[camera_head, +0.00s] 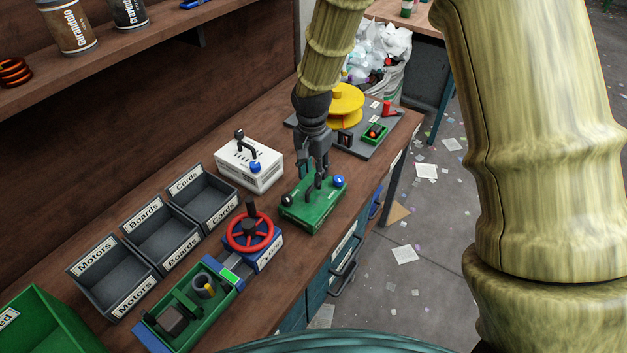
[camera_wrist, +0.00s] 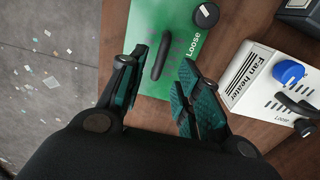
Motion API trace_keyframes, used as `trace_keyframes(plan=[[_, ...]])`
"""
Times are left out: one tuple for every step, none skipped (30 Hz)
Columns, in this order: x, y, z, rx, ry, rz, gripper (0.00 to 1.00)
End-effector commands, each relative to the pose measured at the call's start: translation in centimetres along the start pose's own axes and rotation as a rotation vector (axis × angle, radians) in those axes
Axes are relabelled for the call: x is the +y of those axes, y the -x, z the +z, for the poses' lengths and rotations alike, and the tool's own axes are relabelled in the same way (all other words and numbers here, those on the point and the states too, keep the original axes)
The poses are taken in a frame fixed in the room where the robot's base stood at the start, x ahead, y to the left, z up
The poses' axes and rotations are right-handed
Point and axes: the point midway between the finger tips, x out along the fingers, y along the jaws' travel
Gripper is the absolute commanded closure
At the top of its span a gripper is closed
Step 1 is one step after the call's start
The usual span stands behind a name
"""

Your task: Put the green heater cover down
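The green heater cover (camera_head: 308,212) appears to lie flat on the wooden bench, close to its front edge. It has a black handle, a blue knob and a black knob. In the wrist view the green cover (camera_wrist: 190,15) shows the word "Loose". My gripper (camera_head: 318,178) is right above the cover at its handle. In the wrist view the fingers of my gripper (camera_wrist: 163,62) are spread, with the handle between their tips and a gap visible on both sides. I cannot tell exactly how far down the fingers reach around the handle.
A white fan heater (camera_head: 248,165) stands behind the cover. A red handwheel on a blue block (camera_head: 267,254) is to its left. Grey bins (camera_head: 112,277) line the back. A green tray (camera_head: 185,330) is front left. A yellow spool (camera_head: 345,105) stands on a grey board to the right.

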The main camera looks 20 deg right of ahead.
Motion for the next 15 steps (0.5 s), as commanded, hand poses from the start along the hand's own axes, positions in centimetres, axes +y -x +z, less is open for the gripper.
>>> trace_keyframes(plan=[[-0.1,0.6,-0.1,0.002,0.0,-0.002,0.67],[-0.1,1.1,-0.1,0.002,0.001,-0.001,0.67],[-0.1,1.6,-0.1,0.002,0.002,-0.002,0.67],[-0.1,2.0,-0.1,0.003,0.001,-0.002,0.67],[-0.1,2.5,-0.1,0.002,0.001,-0.002,0.67],[-0.1,3.0,0.0,0.002,0.0,-0.002,0.67],[-0.1,3.4,-0.1,0.003,0.0,-0.002,0.67],[-0.1,3.8,-0.1,0.003,0.001,-0.002,0.67],[-0.1,4.3,-0.1,0.002,0.001,-0.001,0.67],[-0.1,4.7,0.0,0.002,0.002,-0.001,0.67],[-0.1,5.1,0.0,0.002,0.002,-0.002,0.67],[-0.1,5.5,0.0,0.002,0.001,-0.001,0.67],[0.0,5.8,0.0,0.001,0.001,-0.001,0.67],[0.0,6.0,0.0,0.001,0.0,-0.001,0.67],[-0.1,6.4,0.0,0.001,0.0,-0.001,0.67]])
